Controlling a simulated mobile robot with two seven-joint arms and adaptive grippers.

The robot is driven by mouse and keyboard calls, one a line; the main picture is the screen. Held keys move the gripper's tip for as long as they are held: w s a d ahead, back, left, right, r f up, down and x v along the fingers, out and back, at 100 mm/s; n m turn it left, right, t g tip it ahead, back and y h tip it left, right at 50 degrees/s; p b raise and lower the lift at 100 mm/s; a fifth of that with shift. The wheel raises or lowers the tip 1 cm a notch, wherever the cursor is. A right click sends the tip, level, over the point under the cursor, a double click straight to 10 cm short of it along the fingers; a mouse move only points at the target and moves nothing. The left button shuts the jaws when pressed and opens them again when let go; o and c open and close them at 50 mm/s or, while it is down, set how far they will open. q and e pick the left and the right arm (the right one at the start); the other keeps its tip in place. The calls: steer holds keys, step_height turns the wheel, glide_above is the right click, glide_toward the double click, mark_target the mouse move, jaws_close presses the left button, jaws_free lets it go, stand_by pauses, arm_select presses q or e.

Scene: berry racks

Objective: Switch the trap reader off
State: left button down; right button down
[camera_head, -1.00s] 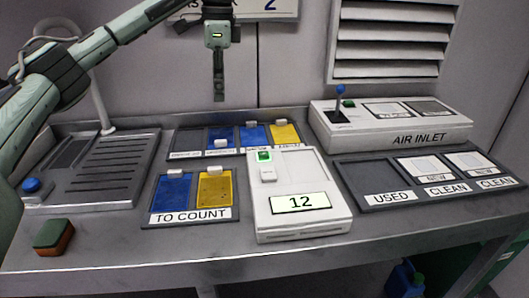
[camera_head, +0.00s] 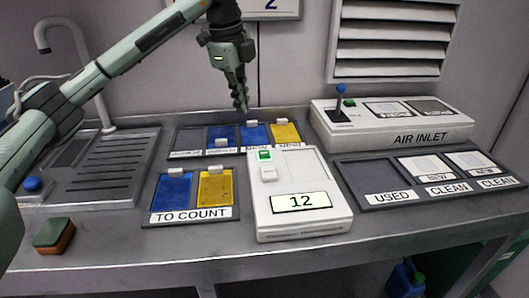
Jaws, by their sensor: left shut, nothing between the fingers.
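The trap reader (camera_head: 298,225) is a white box in the middle of the bench, its display (camera_head: 301,202) reading 12. A green switch (camera_head: 265,155) sits at its back left, with a white tab (camera_head: 268,173) just in front of it. My left gripper (camera_head: 241,105) is shut and empty. It points down above the back row of traps, behind and slightly left of the reader, apart from the switch. My right gripper is not in view.
A TO COUNT tray (camera_head: 190,222) with blue and yellow traps lies left of the reader. The AIR INLET box (camera_head: 390,143) with an upright blue-knobbed lever and a USED/CLEAN tray (camera_head: 374,203) are right. A sponge (camera_head: 53,236) lies front left.

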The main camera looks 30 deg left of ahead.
arm_select(q)
steer(key=s+d+r+m+t+h, duration=0.1)
steer(key=s+d+r+m+t, duration=0.1)
steer(key=m, duration=0.4)
steer(key=s+d+r+m+t+h, duration=0.1)
steer(key=s+d+r+m+t, duration=0.1)
steer(key=s+d+m+t, duration=0.1)
steer(key=d+m+t, duration=0.1)
steer(key=d+m, duration=0.1)
steer(key=d, duration=0.1)
steer(key=shift+s+r+m, duration=0.3)
steer(key=shift+s+m, duration=0.1)
steer(key=shift+f, duration=0.1)
